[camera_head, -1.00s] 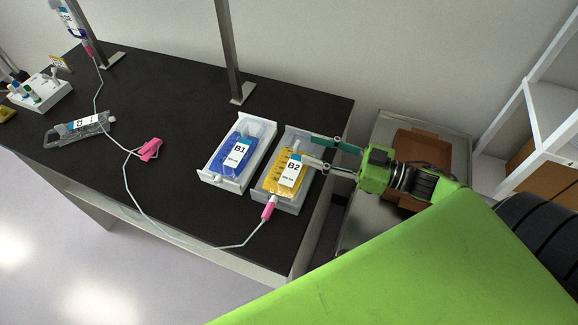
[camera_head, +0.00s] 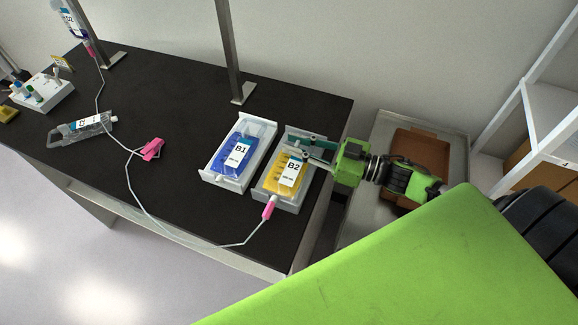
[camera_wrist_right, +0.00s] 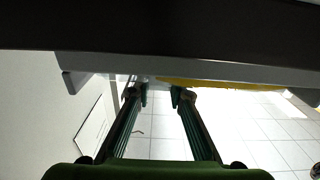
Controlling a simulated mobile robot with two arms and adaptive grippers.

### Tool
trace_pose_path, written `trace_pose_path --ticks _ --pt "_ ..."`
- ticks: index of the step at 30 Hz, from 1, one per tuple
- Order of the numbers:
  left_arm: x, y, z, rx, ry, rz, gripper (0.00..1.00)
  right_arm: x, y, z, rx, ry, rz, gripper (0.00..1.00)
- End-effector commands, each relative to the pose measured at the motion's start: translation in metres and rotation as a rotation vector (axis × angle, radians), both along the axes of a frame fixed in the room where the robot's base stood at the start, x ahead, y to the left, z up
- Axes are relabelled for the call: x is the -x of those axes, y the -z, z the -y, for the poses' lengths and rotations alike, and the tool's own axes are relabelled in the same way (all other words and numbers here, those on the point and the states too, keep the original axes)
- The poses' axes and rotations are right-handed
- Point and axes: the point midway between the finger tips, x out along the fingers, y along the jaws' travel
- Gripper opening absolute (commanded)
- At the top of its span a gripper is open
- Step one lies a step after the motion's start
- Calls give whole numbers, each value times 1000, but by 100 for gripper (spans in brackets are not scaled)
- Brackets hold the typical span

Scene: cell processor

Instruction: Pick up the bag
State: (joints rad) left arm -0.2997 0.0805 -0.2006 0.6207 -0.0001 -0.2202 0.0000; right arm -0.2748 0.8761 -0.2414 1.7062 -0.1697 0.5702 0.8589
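A yellow bag labelled B2 (camera_head: 285,181) lies in a grey tray (camera_head: 274,199) at the table's right end. Its yellow edge also shows in the right wrist view (camera_wrist_right: 225,84). My right gripper (camera_head: 289,146) reaches in from the right over the far end of this bag. In the right wrist view its two fingers (camera_wrist_right: 160,94) stand apart with a gap between them, so it is open. Contact with the bag cannot be told. A blue bag labelled B1 (camera_head: 233,160) lies in a second tray (camera_head: 225,186) just left. My left gripper is not in view.
A thin tube runs from the yellow bag's pink connector (camera_head: 268,209) to a pink clamp (camera_head: 152,149) and onward. A clear bag (camera_head: 85,127) lies at the left. A metal post (camera_head: 232,60) stands behind the trays. Bare black tabletop (camera_head: 180,190) lies left of the trays.

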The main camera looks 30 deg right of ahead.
Motion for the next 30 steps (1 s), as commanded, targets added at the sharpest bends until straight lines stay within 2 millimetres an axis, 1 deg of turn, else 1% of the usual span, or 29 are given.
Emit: trace_pose_path --ticks 11,17,22,26,30 --pt "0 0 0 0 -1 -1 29 0 -2 0 -2 -1 2 0" --pt "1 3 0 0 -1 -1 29 0 -12 0 -1 -2 4 0" --pt "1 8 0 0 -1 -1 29 1 -31 -1 1 -4 3 0" --pt "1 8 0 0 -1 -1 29 2 -50 -16 -2 -5 4 0" --pt "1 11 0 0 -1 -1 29 5 -74 -36 -3 -6 4 0"
